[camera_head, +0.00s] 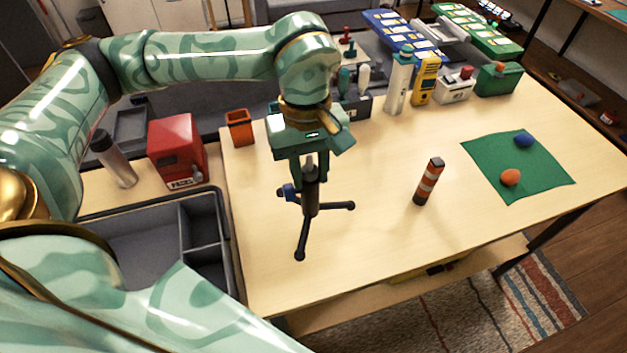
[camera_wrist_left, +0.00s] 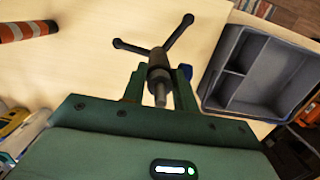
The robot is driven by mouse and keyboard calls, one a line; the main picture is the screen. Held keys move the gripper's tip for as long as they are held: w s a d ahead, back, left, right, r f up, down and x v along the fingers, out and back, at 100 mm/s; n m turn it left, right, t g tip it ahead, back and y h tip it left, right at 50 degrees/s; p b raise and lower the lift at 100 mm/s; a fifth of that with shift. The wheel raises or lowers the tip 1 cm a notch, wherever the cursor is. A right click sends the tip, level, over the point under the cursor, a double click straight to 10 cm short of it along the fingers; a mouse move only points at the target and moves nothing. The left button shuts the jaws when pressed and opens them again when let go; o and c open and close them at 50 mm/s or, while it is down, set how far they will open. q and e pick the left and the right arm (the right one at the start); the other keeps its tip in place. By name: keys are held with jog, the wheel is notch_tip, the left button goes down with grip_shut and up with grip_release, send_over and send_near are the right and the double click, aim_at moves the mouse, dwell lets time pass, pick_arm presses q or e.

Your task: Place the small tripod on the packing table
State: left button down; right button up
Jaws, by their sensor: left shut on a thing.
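The small tripod (camera_head: 310,199) is black with three spread legs and a blue knob at its side. It is upright over the left part of the light wood packing table (camera_head: 375,265). My left gripper (camera_head: 309,178) comes down from above and is shut on the tripod's upper column. In the left wrist view the tripod (camera_wrist_left: 157,62) stands between the fingers of the gripper (camera_wrist_left: 160,95), legs pointing away. I cannot tell whether its feet touch the table. My right gripper is not in view.
A striped orange post (camera_head: 428,182) stands right of the tripod. A green mat (camera_head: 490,178) holds an orange and a blue egg-shaped object. A grey divided tray (camera_head: 228,262) lies left of the table. An orange cup (camera_head: 239,127) and several devices line the back edge. The table's front middle is clear.

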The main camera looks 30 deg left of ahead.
pick_arm(q)
jog(key=w+a+f+b, duration=0.1)
jog(key=w+f, duration=0.2)
jog(key=f, duration=0.4)
jog(key=shift+a, duration=0.2)
jog(key=shift+f, duration=0.15)
jog(key=c, duration=1.1)
grip_release()
jog(key=r, duration=0.4)
jog(key=r+p, duration=0.1)
jog(key=r, duration=0.3)
jog(key=w+a+r+p, duration=0.1)
jog(key=r, duration=0.3)
jog(key=shift+r, duration=0.1)
